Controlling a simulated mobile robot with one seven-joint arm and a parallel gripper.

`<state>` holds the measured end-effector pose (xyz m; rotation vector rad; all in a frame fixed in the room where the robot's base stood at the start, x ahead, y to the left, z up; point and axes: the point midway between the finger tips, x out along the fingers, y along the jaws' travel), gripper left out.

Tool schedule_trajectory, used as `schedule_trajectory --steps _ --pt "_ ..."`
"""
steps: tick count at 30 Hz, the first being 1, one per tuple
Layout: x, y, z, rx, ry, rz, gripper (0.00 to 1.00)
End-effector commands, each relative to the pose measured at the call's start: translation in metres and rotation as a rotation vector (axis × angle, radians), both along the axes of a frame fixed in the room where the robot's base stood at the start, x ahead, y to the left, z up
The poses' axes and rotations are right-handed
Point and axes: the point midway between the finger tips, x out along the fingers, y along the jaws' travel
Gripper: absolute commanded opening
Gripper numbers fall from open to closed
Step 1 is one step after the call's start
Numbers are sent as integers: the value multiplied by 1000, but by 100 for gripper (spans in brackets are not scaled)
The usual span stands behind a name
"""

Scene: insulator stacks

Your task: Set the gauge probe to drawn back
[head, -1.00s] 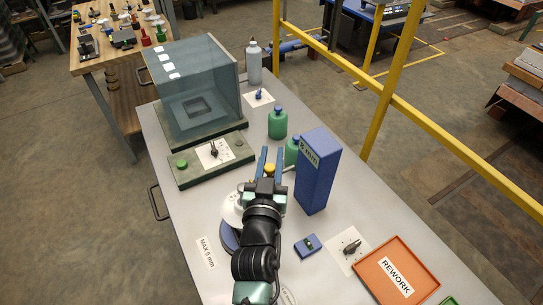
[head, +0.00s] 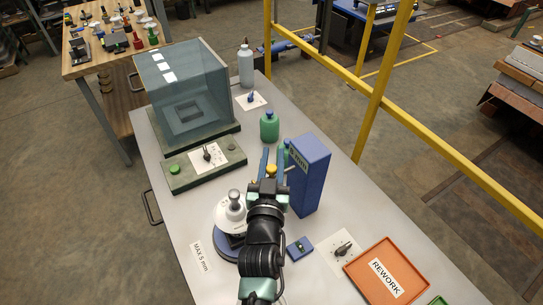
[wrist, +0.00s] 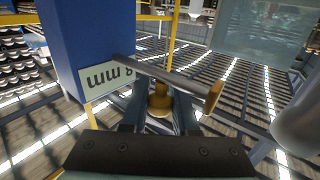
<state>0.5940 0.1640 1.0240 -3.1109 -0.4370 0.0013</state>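The gauge is a tall blue block (head: 312,178) with a label ending in "mm". In the wrist view the block (wrist: 75,35) is at upper left. Its probe, a grey metal rod (wrist: 165,75), sticks out sideways from the block and ends in a brass disc (wrist: 213,97). A yellow knob (head: 271,169) on the rod lies between the fingers of my gripper (head: 272,160). In the wrist view the knob (wrist: 160,102) looks gripped from both sides. The white insulator with a metal cap (head: 236,201) stands on a blue round base (head: 226,246), left of my gripper and apart from the probe.
Green bottles (head: 269,127) stand just beyond the gripper. A glass-walled box (head: 185,90) with a switch panel (head: 205,165) is at far left. A small blue box (head: 299,248), a black knob (head: 343,249) and an orange REWORK tray (head: 387,274) lie at near right.

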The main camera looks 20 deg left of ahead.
Motion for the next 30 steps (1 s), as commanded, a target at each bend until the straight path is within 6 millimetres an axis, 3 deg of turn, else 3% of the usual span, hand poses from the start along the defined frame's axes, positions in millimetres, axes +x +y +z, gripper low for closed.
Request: schedule_trajectory --steps 1,5,17,30 --pt "0 0 1 0 -2 0 35" --pt "0 0 1 0 -2 0 58" --pt "-6 -2 -1 -1 0 1 59" --pt "-63 -18 -2 -1 1 0 59"
